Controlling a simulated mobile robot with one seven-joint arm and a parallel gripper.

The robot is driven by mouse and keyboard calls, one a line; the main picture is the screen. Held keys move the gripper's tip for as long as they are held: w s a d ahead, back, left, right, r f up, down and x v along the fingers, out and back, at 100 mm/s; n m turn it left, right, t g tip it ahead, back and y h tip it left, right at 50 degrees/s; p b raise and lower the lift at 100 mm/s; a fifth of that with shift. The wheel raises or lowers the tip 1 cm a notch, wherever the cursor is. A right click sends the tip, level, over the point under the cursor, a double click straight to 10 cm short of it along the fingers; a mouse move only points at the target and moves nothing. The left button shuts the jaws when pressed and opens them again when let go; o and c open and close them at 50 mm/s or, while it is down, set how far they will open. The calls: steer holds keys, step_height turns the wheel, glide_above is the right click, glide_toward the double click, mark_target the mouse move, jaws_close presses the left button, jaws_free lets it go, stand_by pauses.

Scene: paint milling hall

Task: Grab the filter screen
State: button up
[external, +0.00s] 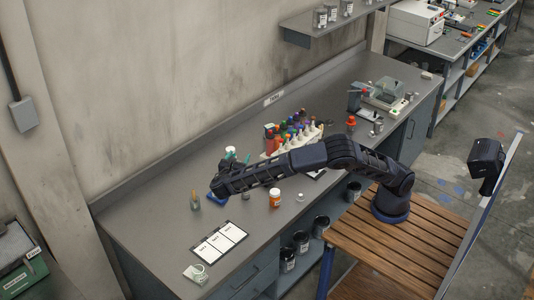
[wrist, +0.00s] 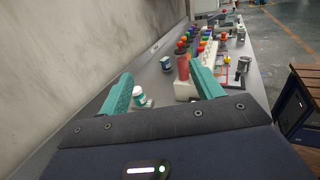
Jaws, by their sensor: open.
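I cannot pick out a filter screen with certainty in either view. A small pale green-and-white item (external: 195,273) lies at the table's near left corner, too small to identify. My gripper (external: 222,176) is above the left part of the table in the external view. In the wrist view, its two teal fingers are spread apart (wrist: 160,72) with nothing held between them. A white jar with a teal label (wrist: 139,97) shows beyond the fingers, near the left one. A red cylinder (wrist: 183,67) shows near the right fingertip.
An orange bottle (external: 275,198) and a small clear bottle (external: 195,200) stand on the grey bench (external: 150,228). A card with white panels (external: 219,242) lies near the front edge. A rack of coloured bottles (external: 292,138) stands farther back by the wall. Bench space left of the card is clear.

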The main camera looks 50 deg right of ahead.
step_height(320, 180, down, 25)
steer(key=shift+f, duration=0.4)
steer(key=shift+w+d, duration=0.15)
steer(key=shift+d, duration=0.15)
steer(key=shift+x, duration=3.4)
steer(key=shift+w+f, duration=0.1)
steer(key=shift+f, duration=0.05)
steer(key=shift+c, duration=0.3)
steer(key=c, duration=1.1)
steer(key=shift+c, duration=0.2)
